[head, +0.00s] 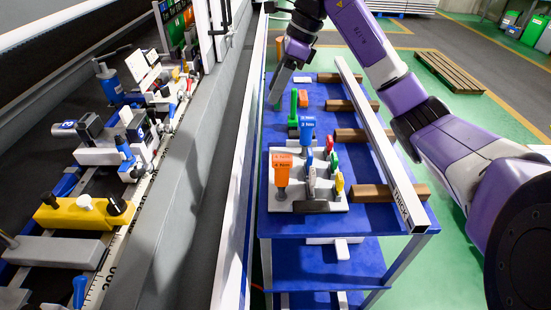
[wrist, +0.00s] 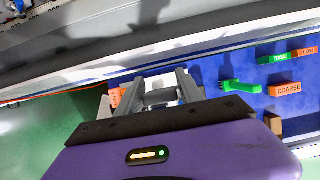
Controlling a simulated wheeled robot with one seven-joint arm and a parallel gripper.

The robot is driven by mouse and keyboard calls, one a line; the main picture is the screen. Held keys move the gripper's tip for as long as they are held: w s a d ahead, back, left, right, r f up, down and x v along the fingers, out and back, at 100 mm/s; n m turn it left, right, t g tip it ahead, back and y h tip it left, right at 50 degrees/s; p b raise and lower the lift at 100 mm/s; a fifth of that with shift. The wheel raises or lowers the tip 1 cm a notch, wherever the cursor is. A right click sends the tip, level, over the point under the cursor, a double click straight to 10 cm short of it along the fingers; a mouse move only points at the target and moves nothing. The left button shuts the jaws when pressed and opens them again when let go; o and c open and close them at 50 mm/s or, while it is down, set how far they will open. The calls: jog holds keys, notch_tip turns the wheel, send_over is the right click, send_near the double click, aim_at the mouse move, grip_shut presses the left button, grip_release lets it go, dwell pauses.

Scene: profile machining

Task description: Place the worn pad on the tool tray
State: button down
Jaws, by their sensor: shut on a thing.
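My gripper (head: 281,88) is at the far left edge of the blue cart top, pointing down. In the wrist view my gripper (wrist: 162,88) has its two grey fingers closed around a small greyish piece (wrist: 160,97), which I take for the worn pad. Most of it is hidden, so its wear cannot be made out. I cannot single out a thing marked as the tool tray. A pale tool holder (head: 325,204) with blue, orange, red, green and yellow tools stands at the near end of the blue cart top (head: 376,214).
A long metal profile (head: 385,155) lies across wooden blocks (head: 397,192) on the cart's right. Green and orange blocks, one marked COARSE (wrist: 285,89), lie at the far end. The machine's grey wall (head: 190,190) runs along the left. A pallet (head: 450,72) lies on the floor.

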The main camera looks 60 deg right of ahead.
notch_tip(320, 180, down, 20)
jog(key=shift+a+r+p, duration=0.1)
jog(key=shift+p, duration=0.8)
jog(key=shift+f, duration=0.2)
jog(key=c, duration=0.7)
grip_release()
jog(key=shift+c, duration=0.2)
jog(key=shift+r, duration=0.1)
